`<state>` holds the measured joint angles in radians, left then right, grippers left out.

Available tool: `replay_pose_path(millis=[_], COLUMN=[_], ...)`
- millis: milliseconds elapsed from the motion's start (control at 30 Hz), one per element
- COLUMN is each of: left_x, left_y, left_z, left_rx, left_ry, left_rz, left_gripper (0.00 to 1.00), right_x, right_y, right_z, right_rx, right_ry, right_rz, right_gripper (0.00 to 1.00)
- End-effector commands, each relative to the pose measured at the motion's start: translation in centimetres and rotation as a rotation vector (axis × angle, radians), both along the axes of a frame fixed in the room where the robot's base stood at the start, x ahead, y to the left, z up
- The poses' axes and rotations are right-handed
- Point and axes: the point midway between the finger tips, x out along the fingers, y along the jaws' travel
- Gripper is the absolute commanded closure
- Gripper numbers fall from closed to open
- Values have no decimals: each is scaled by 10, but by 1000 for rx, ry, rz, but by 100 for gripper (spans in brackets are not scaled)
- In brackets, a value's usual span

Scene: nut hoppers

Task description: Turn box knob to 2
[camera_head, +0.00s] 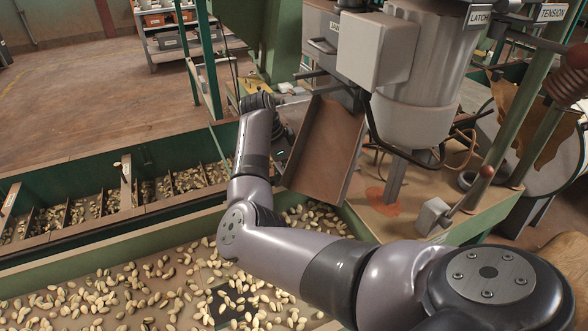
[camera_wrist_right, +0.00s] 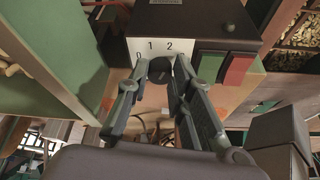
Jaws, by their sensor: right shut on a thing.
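The dark box (camera_wrist_right: 195,20) fills the top of the right wrist view. Its white dial plate (camera_wrist_right: 150,46) carries the marks 0, 1 and 2. The dark round knob (camera_wrist_right: 160,64) sits just below the marks. My right gripper (camera_wrist_right: 161,72) has its two fingers on either side of the knob and is shut on it. Which mark the knob points at cannot be made out. In the head view my right arm reaches from the lower right to the machine, and the knob cannot be made out there. My left gripper is not in view.
A green button (camera_wrist_right: 210,66) and a red button (camera_wrist_right: 238,70) sit right of the dial. In the head view a brown metal chute (camera_head: 325,150) stands close to my right wrist. A tray of nuts (camera_head: 150,290) lies below my arm.

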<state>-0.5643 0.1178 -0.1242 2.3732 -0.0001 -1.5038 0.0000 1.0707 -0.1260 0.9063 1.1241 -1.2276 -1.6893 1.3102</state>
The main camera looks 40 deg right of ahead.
Motion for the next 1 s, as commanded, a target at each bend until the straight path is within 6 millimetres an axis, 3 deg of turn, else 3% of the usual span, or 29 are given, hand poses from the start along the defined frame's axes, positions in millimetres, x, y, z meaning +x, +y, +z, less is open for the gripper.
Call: replay_pose_path(millis=[67, 100, 367, 733, 1000], left_x=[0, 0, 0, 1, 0], left_y=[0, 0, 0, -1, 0], left_z=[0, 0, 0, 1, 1], left_rx=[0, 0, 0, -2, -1], left_ry=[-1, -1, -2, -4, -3], left_rz=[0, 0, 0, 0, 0], left_gripper=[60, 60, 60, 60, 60], right_x=[0, 0, 0, 1, 10], right_y=[0, 0, 0, 2, 18], right_z=[0, 0, 0, 4, 48], right_rx=[-2, -3, -1, -1, -2], right_ry=[0, -1, 0, -1, -3], right_rz=[0, 1, 1, 3, 4], right_gripper=[100, 77, 59, 59, 59])
